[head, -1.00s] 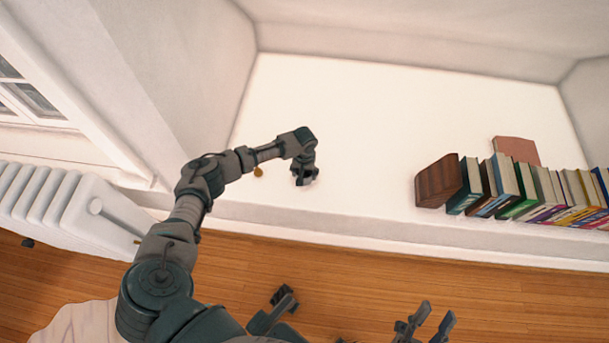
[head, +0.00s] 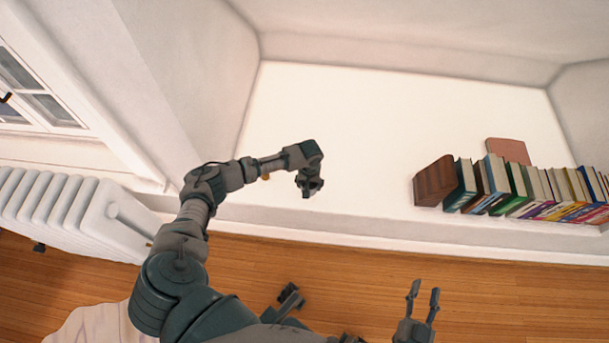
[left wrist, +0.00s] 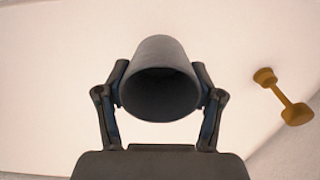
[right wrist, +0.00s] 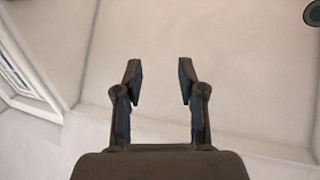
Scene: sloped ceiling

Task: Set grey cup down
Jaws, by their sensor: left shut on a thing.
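The grey cup (left wrist: 160,55) is between the fingers of my left gripper (left wrist: 160,90), which is shut on its sides. In the left wrist view its dark open mouth faces the camera, and the white ledge shows behind it. In the head view my left gripper (head: 310,190) is over the left part of the white ledge, and the cup is mostly or wholly hidden there. I cannot tell whether the cup touches the ledge. My right gripper (head: 423,292) is open and empty over the wooden floor. Its spread fingers also show in the right wrist view (right wrist: 160,75).
A small brown dumbbell-shaped object (left wrist: 282,97) lies beside the cup; it is partly hidden in the head view (head: 265,177). A row of books (head: 530,190) with a brown wooden block (head: 435,181) stands at the ledge's right. The middle of the ledge (head: 380,130) is clear.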

